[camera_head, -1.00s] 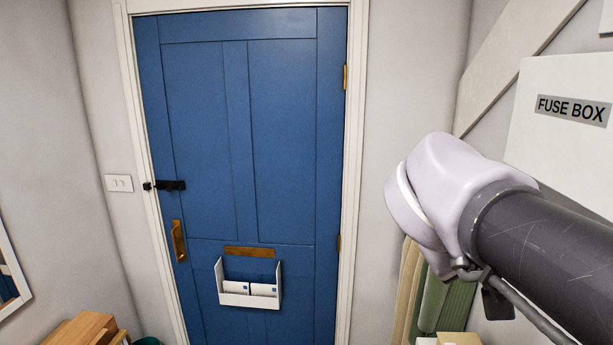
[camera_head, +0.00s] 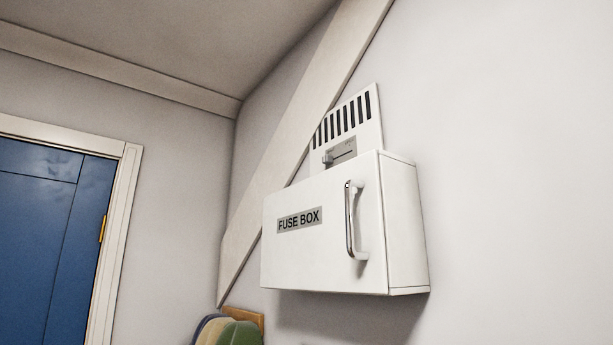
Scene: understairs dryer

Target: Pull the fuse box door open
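The fuse box (camera_head: 408,235) is a white box on the right wall, in the middle right of the head view. Its door (camera_head: 310,255) is the front face, with a grey "FUSE BOX" label (camera_head: 298,219), and it looks shut. A chrome bar handle (camera_head: 352,222) stands upright near the door's right edge. Nothing touches the handle or the door. My gripper is not in the head view, so its state is hidden.
A vented white panel with a slider (camera_head: 345,128) sits just above the box. A sloping beam (camera_head: 270,185) runs up behind it. A blue door (camera_head: 45,235) is at left. Coats on a wooden rack (camera_head: 240,325) hang below. The wall right of the box is bare.

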